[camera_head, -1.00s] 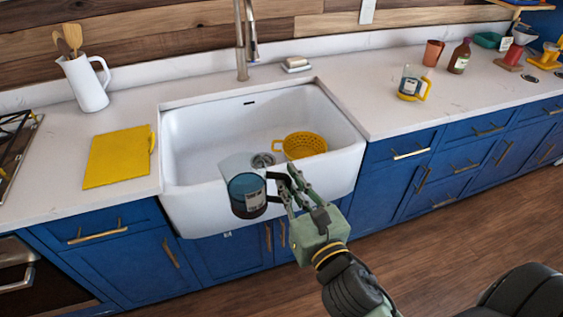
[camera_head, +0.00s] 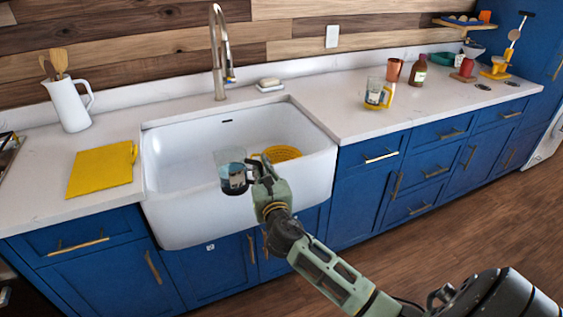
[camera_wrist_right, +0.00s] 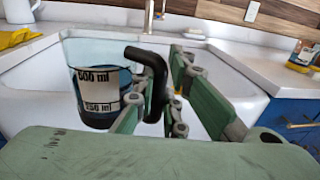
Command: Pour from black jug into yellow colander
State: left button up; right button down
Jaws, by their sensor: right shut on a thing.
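My right gripper (camera_head: 263,172) is shut on the black handle of a clear jug (camera_head: 234,177). The jug holds dark blue contents and has a white measuring label, which shows large in the right wrist view (camera_wrist_right: 100,95). It looks upright, at the front of the white sink. The yellow colander (camera_head: 283,152) sits in the sink, beyond and right of the jug; the gripper and jug hide part of it. My left gripper is not in view.
The sink's front wall (camera_head: 240,205) is close below the jug. A tall faucet (camera_head: 221,60) stands behind. A yellow-handled clear jug (camera_head: 375,95) and a brown bottle (camera_head: 418,70) stand right.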

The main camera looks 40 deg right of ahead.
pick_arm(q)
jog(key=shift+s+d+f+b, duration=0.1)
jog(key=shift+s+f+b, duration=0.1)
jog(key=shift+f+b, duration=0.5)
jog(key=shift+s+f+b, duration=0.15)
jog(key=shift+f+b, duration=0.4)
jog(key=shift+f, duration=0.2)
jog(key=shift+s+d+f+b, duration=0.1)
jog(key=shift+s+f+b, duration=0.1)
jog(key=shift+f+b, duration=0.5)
pick_arm(e)
jog(key=w+d+m+g+h, duration=0.1)
jog(key=d+m+g+h, duration=0.2)
jog(key=d, duration=1.1)
jog(key=w+d+m+g+h, duration=0.2)
jog(key=d+m+g+h, duration=0.1)
jog(key=d, duration=1.1)
jog(key=shift+w+r+m+h, duration=0.25)
jog(key=shift+m+h, duration=0.45)
jog(key=shift+h, duration=0.7)
